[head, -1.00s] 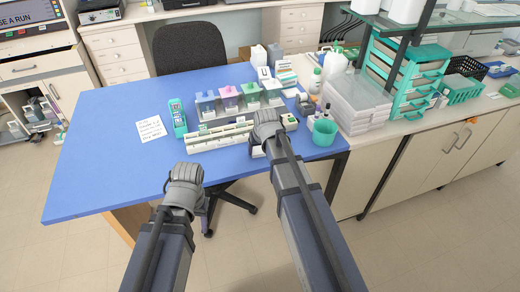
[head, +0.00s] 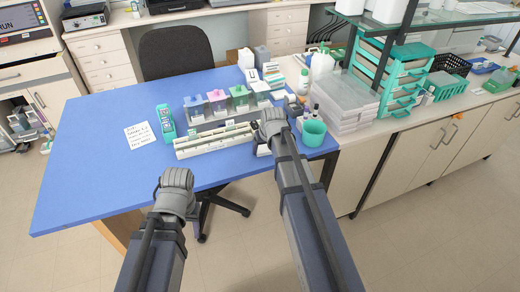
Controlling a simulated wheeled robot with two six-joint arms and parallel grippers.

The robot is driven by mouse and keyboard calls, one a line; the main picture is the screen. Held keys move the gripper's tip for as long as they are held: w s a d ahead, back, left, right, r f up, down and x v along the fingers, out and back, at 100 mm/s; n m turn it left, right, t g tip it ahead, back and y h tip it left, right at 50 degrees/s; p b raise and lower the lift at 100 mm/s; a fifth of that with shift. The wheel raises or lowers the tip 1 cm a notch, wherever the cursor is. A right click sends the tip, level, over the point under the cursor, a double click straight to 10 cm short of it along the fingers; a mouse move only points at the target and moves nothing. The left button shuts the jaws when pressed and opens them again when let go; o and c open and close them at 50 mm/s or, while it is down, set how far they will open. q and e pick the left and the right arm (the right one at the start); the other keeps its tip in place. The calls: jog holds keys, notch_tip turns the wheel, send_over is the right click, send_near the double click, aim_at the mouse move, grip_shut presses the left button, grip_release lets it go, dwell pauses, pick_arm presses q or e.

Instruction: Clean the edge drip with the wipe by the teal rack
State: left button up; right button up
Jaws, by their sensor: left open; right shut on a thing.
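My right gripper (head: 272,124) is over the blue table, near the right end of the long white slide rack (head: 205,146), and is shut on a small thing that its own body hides. My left gripper (head: 176,179) is open and empty-looking in front of the table's near edge. A teal rack-like holder (head: 166,122) stands at the left of the white rack. Staining jars with pink and teal lids (head: 217,99) stand in a row behind it. I cannot make out a wipe or an edge drip at this size.
A teal cup (head: 313,132) stands right of my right gripper, with small dark-capped bottles beside it. A written note (head: 143,135) lies left. Clear stacked boxes (head: 352,100) and teal drawers (head: 401,78) stand on the right counter. The table's left part is clear.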

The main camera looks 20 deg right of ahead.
aim_at(249, 155)
jog(key=shift+d+f, duration=0.1)
jog(key=shift+d, duration=0.65)
jog(key=shift+a, duration=1.8)
jog(key=shift+a, duration=0.1)
jog(key=shift+s+a, duration=0.1)
jog(key=shift+a, duration=1.55)
jog(key=shift+r, duration=0.2)
